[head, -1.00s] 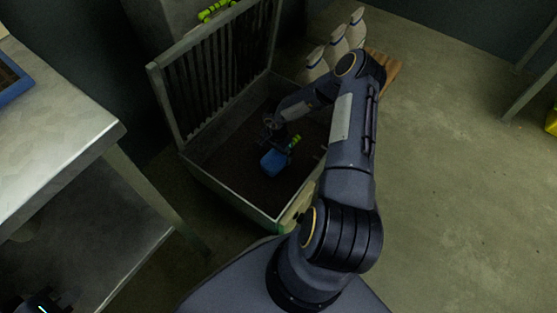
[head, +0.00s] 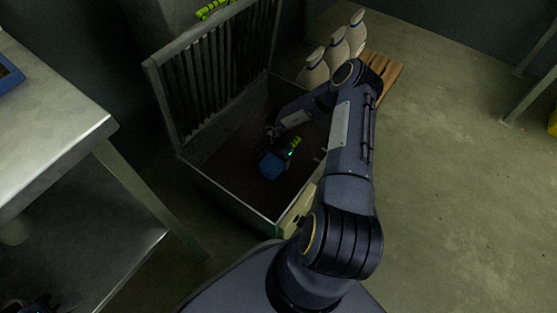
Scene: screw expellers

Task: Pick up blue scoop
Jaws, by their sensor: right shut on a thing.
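The blue scoop (head: 271,165) is inside the open bin, its blue head toward the lower left and its green handle end toward the upper right. My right arm reaches over the bin's right side. My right gripper (head: 285,150) is at the scoop, shut on it around the handle; its fingers are small and dark. I cannot tell whether the scoop touches the dark contents below. A dark part of my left gripper (head: 36,304) shows at the bottom left corner, away from the bin; its jaws are unclear.
The bin (head: 228,198) has a raised slatted lid (head: 215,75) at its back left. White bottle-like containers (head: 338,45) stand behind my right arm near a wooden pallet (head: 386,70). A metal table (head: 60,110) stands at left.

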